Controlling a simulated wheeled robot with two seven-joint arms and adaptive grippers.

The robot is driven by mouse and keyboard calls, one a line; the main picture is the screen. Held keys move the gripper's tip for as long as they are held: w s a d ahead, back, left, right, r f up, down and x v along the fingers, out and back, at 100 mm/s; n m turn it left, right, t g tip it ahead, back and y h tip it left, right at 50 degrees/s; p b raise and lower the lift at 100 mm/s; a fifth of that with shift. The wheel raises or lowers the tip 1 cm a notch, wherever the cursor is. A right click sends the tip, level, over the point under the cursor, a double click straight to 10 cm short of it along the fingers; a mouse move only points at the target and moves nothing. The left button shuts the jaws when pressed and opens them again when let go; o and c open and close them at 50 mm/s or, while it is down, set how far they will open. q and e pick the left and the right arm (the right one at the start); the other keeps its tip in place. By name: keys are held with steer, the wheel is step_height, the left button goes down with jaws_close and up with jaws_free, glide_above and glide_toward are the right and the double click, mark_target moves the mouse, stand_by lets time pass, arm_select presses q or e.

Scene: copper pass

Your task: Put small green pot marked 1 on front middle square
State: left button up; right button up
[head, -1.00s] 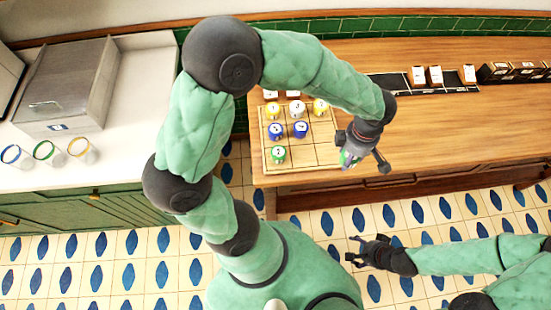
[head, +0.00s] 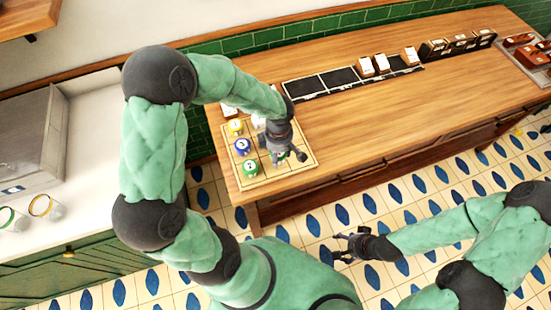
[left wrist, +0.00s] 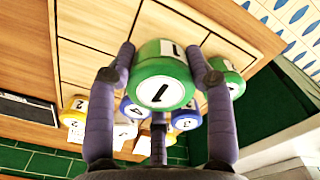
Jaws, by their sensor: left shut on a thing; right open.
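The small green pot marked 1 (left wrist: 163,78) is between the fingers of my left gripper (head: 284,160), which is shut on it. In the head view the pot (head: 278,168) shows under the gripper, over the front middle part of the squared wooden board (head: 292,176). I cannot tell whether it touches the board. Another green pot (head: 250,168) stands on the front left square, close beside it; it also shows in the left wrist view (left wrist: 226,76). My right gripper (head: 352,246) is open and empty, over the floor in front of the counter.
A blue pot (head: 243,147) and a yellow pot (head: 236,127) stand behind the front left square. More blue and yellow pots show in the left wrist view, partly hidden. Black trays (head: 335,83) lie along the counter's back. The counter (head: 400,115) right of the board is clear.

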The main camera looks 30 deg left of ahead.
arm_select(q)
steer(key=shift+a+f, duration=0.3)
steer(key=shift+f, duration=0.05)
steer(key=shift+a+f, duration=0.15)
steer(key=shift+f, duration=0.75)
steer(key=shift+a+f, duration=0.1)
steer(key=shift+f, duration=0.8)
steer(key=shift+f+b, duration=0.1)
steer(key=shift+b, duration=0.2)
steer(key=o, duration=1.3)
